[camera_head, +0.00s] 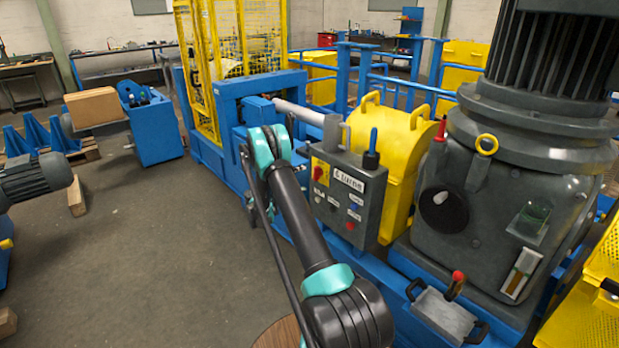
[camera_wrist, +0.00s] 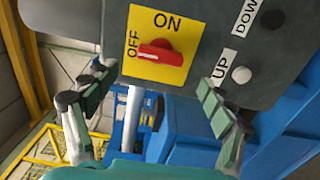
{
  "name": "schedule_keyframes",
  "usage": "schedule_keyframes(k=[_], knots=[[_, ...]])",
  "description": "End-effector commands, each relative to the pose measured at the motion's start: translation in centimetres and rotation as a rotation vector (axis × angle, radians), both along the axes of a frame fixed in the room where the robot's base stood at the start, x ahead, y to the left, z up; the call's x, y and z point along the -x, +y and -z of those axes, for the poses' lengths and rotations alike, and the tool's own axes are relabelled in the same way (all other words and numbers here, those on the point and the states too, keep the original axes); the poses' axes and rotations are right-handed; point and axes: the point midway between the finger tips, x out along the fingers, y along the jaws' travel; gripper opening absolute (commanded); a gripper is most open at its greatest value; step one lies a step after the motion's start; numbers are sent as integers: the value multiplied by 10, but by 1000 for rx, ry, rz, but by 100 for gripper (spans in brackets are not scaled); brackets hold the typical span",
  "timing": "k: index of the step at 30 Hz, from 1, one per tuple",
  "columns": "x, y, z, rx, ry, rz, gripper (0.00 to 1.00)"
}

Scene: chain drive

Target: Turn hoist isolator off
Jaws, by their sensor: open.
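The hoist isolator is a red rotary knob (camera_wrist: 158,54) on a yellow plate (camera_wrist: 172,76) marked OFF at the left and ON at the top in the wrist view. The knob's bar lies nearly level there, its left end near OFF; I cannot tell which end is the pointer. In the head view the isolator (camera_head: 319,173) is at the upper left of the grey control box (camera_head: 366,222). My gripper (camera_wrist: 155,78) is open and empty, its fingers apart on either side below the knob in the picture. I see no contact with the knob.
UP (camera_wrist: 221,66) and DOWN (camera_wrist: 246,18) labels with round buttons sit beside the plate. A blue-handled lever (camera_head: 372,150) stands at the box top. A yellow guard (camera_head: 400,145) and a large grey motor (camera_head: 540,130) stand right of it. Open floor (camera_head: 150,250) lies left.

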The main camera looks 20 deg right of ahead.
Motion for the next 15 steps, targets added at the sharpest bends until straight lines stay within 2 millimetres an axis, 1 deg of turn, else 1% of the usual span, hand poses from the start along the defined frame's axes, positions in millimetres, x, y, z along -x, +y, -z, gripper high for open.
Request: schedule_keyframes(k=[1,6,10,15], knots=[[3,12,0,0,0,-2,83],[13,37,0,0,0,-2,83],[17,49,0,0,0,-1,83],[19,53,0,0,0,0,83]])
